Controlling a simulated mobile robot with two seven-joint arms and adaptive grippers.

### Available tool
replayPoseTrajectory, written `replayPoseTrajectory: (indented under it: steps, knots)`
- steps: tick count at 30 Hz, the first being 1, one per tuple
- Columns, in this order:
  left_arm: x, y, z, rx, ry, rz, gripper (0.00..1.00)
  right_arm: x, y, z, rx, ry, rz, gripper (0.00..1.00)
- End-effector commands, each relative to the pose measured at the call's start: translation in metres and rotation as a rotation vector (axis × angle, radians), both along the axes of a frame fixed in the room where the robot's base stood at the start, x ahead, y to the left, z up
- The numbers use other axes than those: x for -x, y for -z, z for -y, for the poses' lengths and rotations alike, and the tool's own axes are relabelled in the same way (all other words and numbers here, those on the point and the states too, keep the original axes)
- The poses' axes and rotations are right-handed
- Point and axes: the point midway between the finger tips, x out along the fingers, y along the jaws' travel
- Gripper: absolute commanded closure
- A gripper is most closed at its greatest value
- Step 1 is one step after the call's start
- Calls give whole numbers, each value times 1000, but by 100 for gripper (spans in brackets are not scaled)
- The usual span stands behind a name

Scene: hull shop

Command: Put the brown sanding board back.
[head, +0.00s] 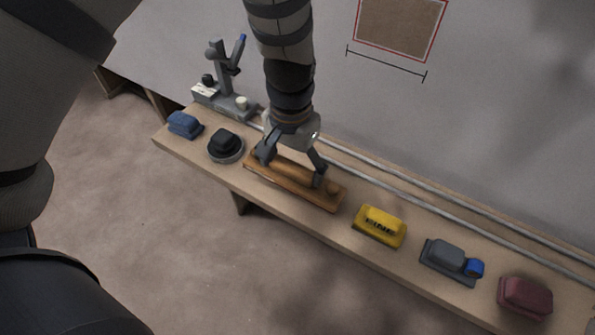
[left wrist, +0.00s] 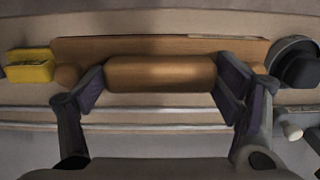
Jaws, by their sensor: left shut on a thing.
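The brown sanding board (head: 324,199) is a long wooden board with a rounded wooden handle on top. In the head view it lies along the shelf, between a black round sander and a yellow block. My left gripper (head: 291,167) comes down from above and is shut on the handle, with one finger at each end of it. In the left wrist view the handle (left wrist: 160,74) sits between the two fingers and the board (left wrist: 120,46) runs behind it. I cannot tell whether the board's underside touches the shelf. My right gripper is not in view.
The narrow wooden shelf (head: 285,219) also holds a blue block (head: 184,125), the black round sander (head: 225,146), the yellow block (head: 379,226), a grey sander (head: 449,261) and a maroon block (head: 525,297). Metal rails (head: 400,186) run along its back. A grey clamp stand (head: 222,75) stands behind.

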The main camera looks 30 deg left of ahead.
Motion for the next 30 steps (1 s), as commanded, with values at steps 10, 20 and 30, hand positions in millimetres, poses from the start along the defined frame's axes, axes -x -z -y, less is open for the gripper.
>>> replayPoseTrajectory:
  steps: [10, 20, 30]
  knots:
    - [-29, 47, -16, 0, 0, -4, 41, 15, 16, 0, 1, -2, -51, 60]
    - [-30, 70, -15, 0, 0, 3, 50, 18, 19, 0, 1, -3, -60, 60]
    - [-29, 73, -15, 0, 0, 2, 0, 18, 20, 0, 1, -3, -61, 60]
